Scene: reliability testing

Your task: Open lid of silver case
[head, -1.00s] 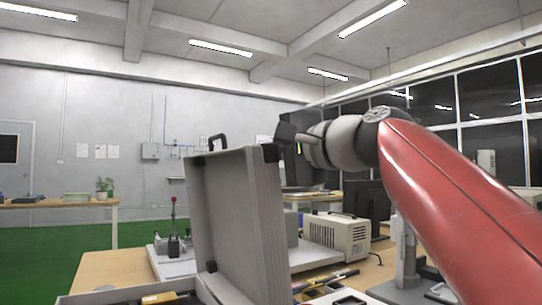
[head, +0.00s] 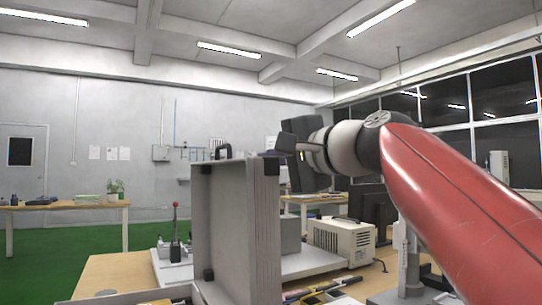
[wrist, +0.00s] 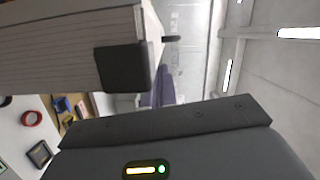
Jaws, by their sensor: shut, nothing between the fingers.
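The silver case's lid (head: 221,228) stands upright, swung up from the base (head: 125,297) at the bottom edge of the head view. The lid has a black handle on top and black corner pieces. In the wrist view the lid's ribbed side (wrist: 60,45) and one black corner are close at upper left. My gripper (head: 272,153) is shut and empty, at the lid's upper right corner. I cannot tell whether it touches the lid. Most of the case base is out of view.
A beige instrument box (head: 342,241) and a dark monitor (head: 372,205) stand behind the case to the right. A device with a red-knobbed lever (head: 175,235) is at left behind the lid. Tools lie on the bench right of the case.

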